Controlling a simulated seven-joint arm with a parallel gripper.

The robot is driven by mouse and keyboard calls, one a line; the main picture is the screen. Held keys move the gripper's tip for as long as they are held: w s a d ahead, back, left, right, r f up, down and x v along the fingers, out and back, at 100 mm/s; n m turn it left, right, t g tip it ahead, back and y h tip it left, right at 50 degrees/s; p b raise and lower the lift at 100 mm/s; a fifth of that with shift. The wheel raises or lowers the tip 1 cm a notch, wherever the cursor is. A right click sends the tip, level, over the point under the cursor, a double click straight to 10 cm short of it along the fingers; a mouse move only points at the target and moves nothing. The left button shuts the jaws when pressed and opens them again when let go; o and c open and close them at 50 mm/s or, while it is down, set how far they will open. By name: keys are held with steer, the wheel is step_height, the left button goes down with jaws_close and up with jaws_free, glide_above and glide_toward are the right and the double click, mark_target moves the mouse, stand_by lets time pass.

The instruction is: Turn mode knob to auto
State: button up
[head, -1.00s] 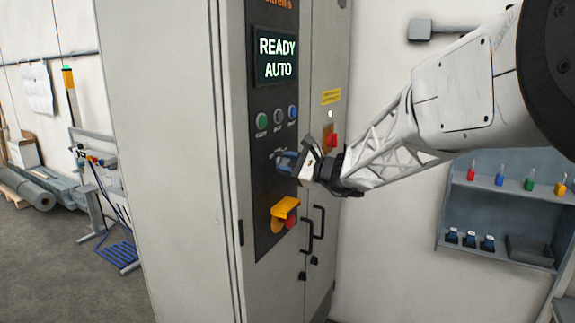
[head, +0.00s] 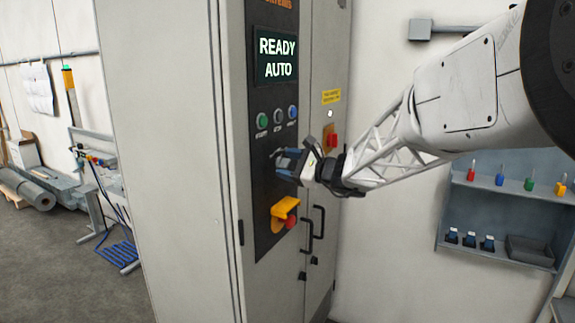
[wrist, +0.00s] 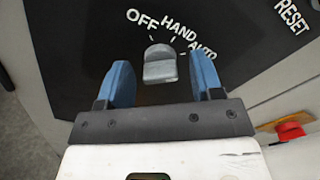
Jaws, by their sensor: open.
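The mode knob (wrist: 160,66) is a grey selector on the black control panel (wrist: 75,50), under the printed words OFF, HAND and AUTO. My gripper (head: 284,165) is at the panel, below the row of push buttons, and hides the knob in the head view. In the wrist view, its two blue fingers stand open on either side of the knob, with a visible gap on each side. I cannot tell exactly which mark the knob points to. The display (head: 276,57) above reads READY AUTO.
Black door handles (head: 317,228) stick out at the lower right. A shelf (head: 495,215) hangs on the right wall.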

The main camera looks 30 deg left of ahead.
steer(key=d, duration=0.7)
steer(key=shift+d, duration=0.2)
stand_by(0.4)
steer(key=s+d+f+n+t+h, duration=0.1)
steer(key=s+d+f+n+h, duration=0.2)
steer(key=s+d+h, duration=0.3)
steer(key=s+d+f+n+h, duration=0.3)
steer(key=s+d+f+h, duration=0.2)
steer(key=s+d, duration=1.2)
steer(key=s+d+f+n+t+h, duration=0.1)
steer(key=s+d+f+n+h, duration=0.2)
steer(key=d, duration=2.5)
steer(key=s+f+h, duration=0.1)
steer(key=s+h, duration=0.3)
steer(key=s, duration=0.5)
steer(key=shift+f+n+t, duration=0.3)
steer(key=shift+f+n, duration=0.1)
steer(key=shift+w+d, duration=0.1)
